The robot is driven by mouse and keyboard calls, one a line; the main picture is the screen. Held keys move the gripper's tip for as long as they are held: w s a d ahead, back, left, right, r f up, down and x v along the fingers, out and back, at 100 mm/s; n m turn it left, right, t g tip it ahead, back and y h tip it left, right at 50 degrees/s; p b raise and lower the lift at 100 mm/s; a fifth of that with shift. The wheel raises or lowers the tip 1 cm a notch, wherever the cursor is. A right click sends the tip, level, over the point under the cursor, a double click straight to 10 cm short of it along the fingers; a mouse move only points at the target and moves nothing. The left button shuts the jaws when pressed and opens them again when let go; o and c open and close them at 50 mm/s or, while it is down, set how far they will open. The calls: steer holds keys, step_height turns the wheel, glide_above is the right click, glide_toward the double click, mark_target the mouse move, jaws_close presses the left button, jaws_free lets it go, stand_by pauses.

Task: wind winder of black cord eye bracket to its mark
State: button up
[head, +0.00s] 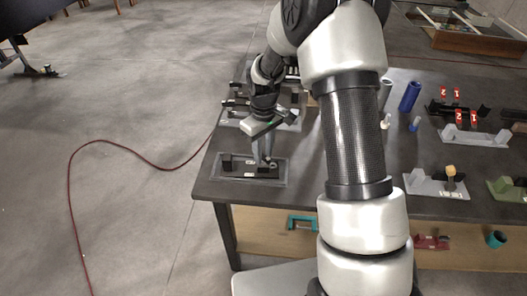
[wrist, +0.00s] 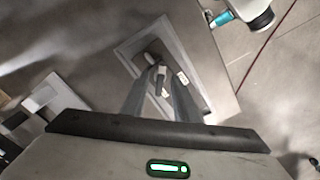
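The black cord eye bracket (head: 240,167) sits on a grey plate at the table's front left corner. In the wrist view its plate (wrist: 193,55) lies below my gripper, with small white labels (wrist: 183,77) on the dark part. My gripper (head: 266,161) points down over the right part of the bracket. In the wrist view its two fingers (wrist: 159,74) come close together around a small grey piece. I cannot tell whether they grip it. The winder's mark is not readable.
More brackets stand behind on the dark table (head: 310,165). A grey bracket (head: 437,185) with a tan knob, a blue cylinder (head: 410,96) and red number tags (head: 461,117) stand to the right. A red cable (head: 120,143) lies on the open floor at left.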

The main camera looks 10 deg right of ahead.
mark_target(263, 155)
step_height(263, 155, up, 17)
steer(key=shift+r+p, duration=0.2)
steer(key=shift+p, duration=0.15)
stand_by(0.4)
